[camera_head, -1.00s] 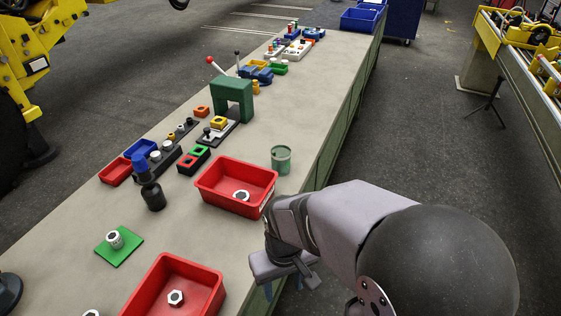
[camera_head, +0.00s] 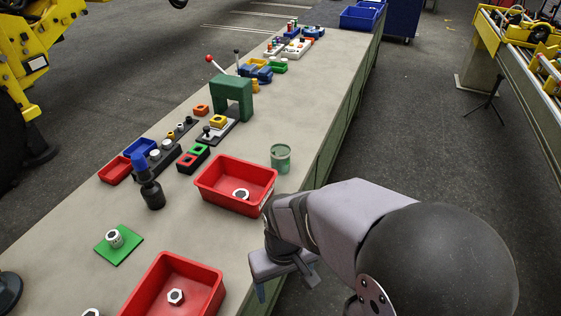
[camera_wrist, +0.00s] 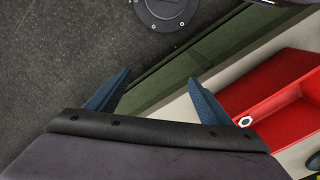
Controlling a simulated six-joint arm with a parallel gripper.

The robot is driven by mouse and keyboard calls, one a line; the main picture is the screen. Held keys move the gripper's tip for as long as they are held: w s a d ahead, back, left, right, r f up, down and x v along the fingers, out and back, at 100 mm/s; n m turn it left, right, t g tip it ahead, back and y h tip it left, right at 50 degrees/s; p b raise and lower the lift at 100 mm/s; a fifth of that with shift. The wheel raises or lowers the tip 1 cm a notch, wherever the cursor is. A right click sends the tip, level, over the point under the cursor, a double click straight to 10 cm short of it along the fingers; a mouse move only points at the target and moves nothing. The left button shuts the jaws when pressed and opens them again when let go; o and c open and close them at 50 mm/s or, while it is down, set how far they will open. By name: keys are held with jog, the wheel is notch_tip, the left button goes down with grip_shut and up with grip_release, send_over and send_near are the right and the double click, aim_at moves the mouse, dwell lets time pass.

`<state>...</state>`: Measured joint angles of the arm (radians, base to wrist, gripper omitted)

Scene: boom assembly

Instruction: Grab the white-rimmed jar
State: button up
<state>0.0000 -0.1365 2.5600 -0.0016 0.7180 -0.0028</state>
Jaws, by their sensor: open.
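A green jar (camera_head: 280,158) with a pale rim stands upright on the long bench, near its right edge and behind a red bin. It is the likeliest match for the white-rimmed jar, though I cannot tell that its rim is truly white. My gripper (camera_wrist: 160,76) is open in the wrist view, with two blue fingers apart and nothing between them. In the head view it hangs by the bench's right edge, in front of the near end of that bin and well short of the jar. The jar does not show in the wrist view.
A red bin (camera_head: 207,200) holding a nut lies between my gripper and the jar. Another red bin (camera_head: 150,305) is nearer. A dark bottle with a blue cap (camera_head: 151,192) and a green mat (camera_head: 105,250) are left. Bench around the jar is clear.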

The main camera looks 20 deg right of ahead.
notch_tip(320, 180, up, 5)
jog(key=m+t+h+b, duration=0.4)
jog(key=t, duration=0.8)
send_near(280, 149)
notch_tip(280, 149, up, 4)
jog(key=s, duration=0.1)
jog(key=shift+t, duration=0.4)
jog(key=shift+w+d+f+p, duration=0.3)
jog(key=shift+w+f+p, duration=0.15)
jog(key=shift+w+f, duration=0.7)
jog(key=shift+w+d+f+p, duration=0.25)
jog(key=shift+w+f+p, duration=0.2)
jog(key=shift+w+f, duration=0.7)
jog(key=shift+w+d+f+p, duration=0.3)
jog(key=shift+w+f+p, duration=0.15)
jog(key=shift+w+f, duration=0.7)
jog(key=shift+s+f, duration=0.15)
